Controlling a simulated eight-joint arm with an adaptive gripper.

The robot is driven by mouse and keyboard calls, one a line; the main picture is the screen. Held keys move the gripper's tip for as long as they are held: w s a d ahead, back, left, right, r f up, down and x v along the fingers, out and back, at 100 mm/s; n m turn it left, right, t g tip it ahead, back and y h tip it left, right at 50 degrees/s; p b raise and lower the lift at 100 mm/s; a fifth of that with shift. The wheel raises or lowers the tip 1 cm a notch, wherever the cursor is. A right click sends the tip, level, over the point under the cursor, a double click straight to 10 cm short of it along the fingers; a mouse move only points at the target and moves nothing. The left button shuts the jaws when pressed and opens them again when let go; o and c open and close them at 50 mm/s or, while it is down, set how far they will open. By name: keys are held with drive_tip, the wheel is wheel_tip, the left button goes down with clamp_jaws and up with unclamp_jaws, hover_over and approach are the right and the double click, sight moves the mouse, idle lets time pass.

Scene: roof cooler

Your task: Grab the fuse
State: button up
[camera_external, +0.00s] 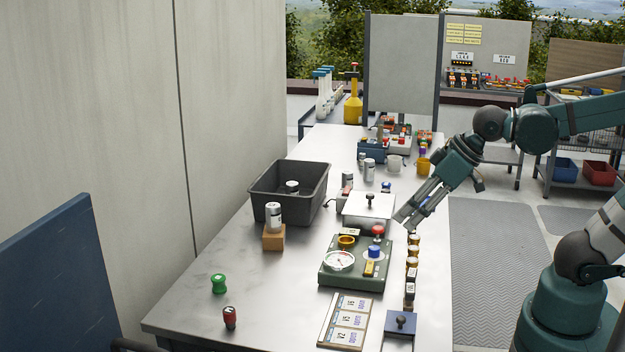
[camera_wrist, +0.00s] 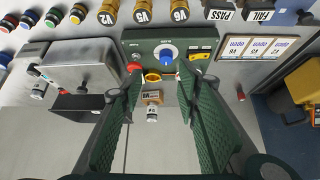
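A silver cylinder with a white label (camera_external: 274,215), which looks like a fuse, stands upright on a small wooden block (camera_external: 273,241) left of the table's middle. In the wrist view this labelled cylinder (camera_wrist: 152,113) shows beyond the green panel, between my two fingers in the picture. A similar cylinder (camera_external: 292,187) is in the dark grey bin (camera_external: 262,186); its lower part is hidden. My gripper (camera_external: 404,219) hangs over the table's right side, near the green panel, well apart from both cylinders. In the wrist view its green fingers (camera_wrist: 159,76) are spread with nothing between them.
The green panel (camera_external: 330,275) with a gauge and knobs lies between my gripper and the block. A silver box (camera_external: 368,209) stands behind it. A row of gold-banded parts (camera_external: 411,262) lines the right edge. A green spool (camera_external: 218,284) stands front left, with bare table around it.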

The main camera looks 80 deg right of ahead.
drive_tip(key=w+d+r+m+g+h+p, duration=0.15)
drive_tip(key=w+d+r+p, duration=0.45)
drive_tip(key=w+d, duration=0.75)
drive_tip(key=m+g+h+p, duration=0.1)
drive_tip(key=m+g+p, duration=0.2)
drive_tip(key=m+p, duration=0.6)
hover_over(364, 154)
drive_tip(key=s+a+p, duration=0.1)
drive_tip(key=a+p, duration=0.1)
drive_tip(key=shift+n+t, duration=0.25)
drive_tip(key=shift+n, duration=0.6)
drive_tip(key=f, duration=1.1)
drive_tip(key=shift+s+d, duration=0.2)
drive_tip(key=shift+d, duration=0.05)
drive_tip(key=shift+f+h, duration=0.15)
drive_tip(key=shift+h, duration=0.1)
drive_tip(key=shift+x, duration=1.2)
